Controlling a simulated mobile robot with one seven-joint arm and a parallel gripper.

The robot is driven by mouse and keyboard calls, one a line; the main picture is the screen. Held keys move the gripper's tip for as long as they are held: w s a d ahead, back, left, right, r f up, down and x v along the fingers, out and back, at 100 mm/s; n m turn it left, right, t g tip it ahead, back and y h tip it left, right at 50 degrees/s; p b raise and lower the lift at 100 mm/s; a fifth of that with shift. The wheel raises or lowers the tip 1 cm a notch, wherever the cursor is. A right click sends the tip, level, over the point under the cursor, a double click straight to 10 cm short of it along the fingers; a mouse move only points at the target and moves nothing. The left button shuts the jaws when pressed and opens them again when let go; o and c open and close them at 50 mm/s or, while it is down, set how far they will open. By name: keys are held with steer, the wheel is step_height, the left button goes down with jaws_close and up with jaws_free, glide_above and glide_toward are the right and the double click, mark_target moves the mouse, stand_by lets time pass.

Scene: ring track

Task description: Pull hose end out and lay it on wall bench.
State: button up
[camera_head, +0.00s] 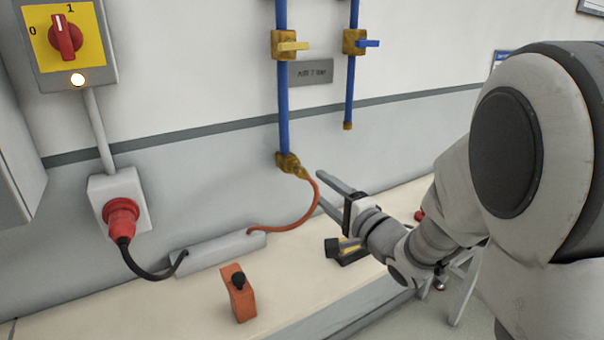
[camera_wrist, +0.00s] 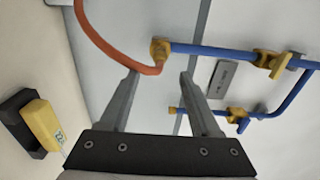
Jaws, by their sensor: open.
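The orange hose (camera_head: 310,207) curves from a grey box on the wall bench (camera_head: 145,312) up to a brass fitting (camera_head: 288,162) at the bottom of a blue pipe. Its end meets this fitting; the hose also shows in the wrist view (camera_wrist: 104,52), with the fitting (camera_wrist: 160,50) just beyond the fingertips. My gripper (camera_head: 321,187) is open and empty, just right of the hose end in the head view. In the wrist view my gripper (camera_wrist: 160,76) has its fingertips apart, with the hose end near the left one. I cannot tell whether they touch.
A grey box (camera_head: 218,254), an orange block with a black knob (camera_head: 240,297) and a yellow and black device (camera_head: 349,249) are on the bench. Yellow-lever (camera_head: 285,45) and blue-lever (camera_head: 356,42) valves sit above. A red plug (camera_head: 121,217) is at left. The front left bench is clear.

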mark_target(308, 178)
steer(key=shift+x, duration=4.5)
jaws_close()
steer(key=shift+s, duration=0.1)
steer(key=shift+v, duration=2.9)
steer(key=shift+d, duration=0.1)
